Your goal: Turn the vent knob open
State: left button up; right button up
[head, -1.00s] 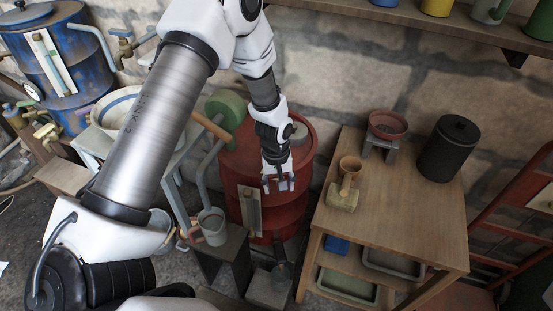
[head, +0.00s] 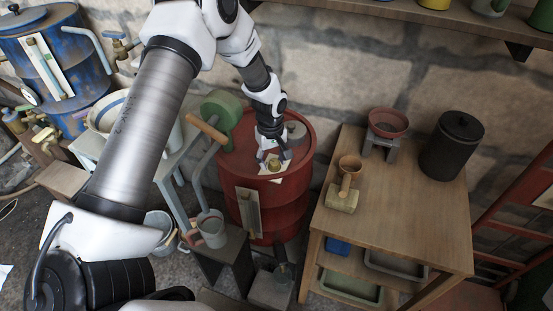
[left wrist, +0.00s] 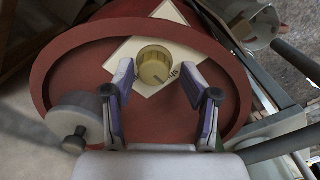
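The vent knob (left wrist: 153,63) is a round yellow-brass knob on a pale square plate (left wrist: 170,14) on top of the red drum (left wrist: 75,75). In the head view the knob (head: 274,165) shows just below my left gripper (head: 271,158). In the left wrist view my left gripper (left wrist: 157,72) is open, with one finger on each side of the knob and a gap at both sides. A small dark pointer sits at the knob's lower right edge. My right gripper is not in view.
A grey cylindrical cap (left wrist: 75,125) stands on the drum top near the left finger. A green cylinder with a wooden handle (head: 207,128) is left of the drum.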

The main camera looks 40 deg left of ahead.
pick_arm(q)
jog(key=shift+w+d, duration=0.25)
jog(key=shift+w, duration=0.1)
grip_shut()
jog(key=shift+s+d, duration=0.1)
jog(key=shift+s, duration=0.25)
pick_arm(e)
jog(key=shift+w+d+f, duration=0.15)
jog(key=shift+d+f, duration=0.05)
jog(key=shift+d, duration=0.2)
pick_arm(q)
jog(key=shift+m, duration=0.3)
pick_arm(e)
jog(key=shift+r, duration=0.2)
pick_arm(q)
jog(key=m+p, duration=0.2)
jog(key=m, duration=0.1)
jog(key=m+p, duration=0.1)
jog(key=m, duration=0.3)
jog(key=m+p, duration=0.1)
jog(key=m, duration=0.4)
jog(key=shift+f, duration=0.1)
jog(key=m, duration=0.5)
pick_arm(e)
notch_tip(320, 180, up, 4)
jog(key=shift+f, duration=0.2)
pick_arm(q)
jog(key=shift+s+m, duration=0.1)
jog(key=shift+m, duration=0.2)
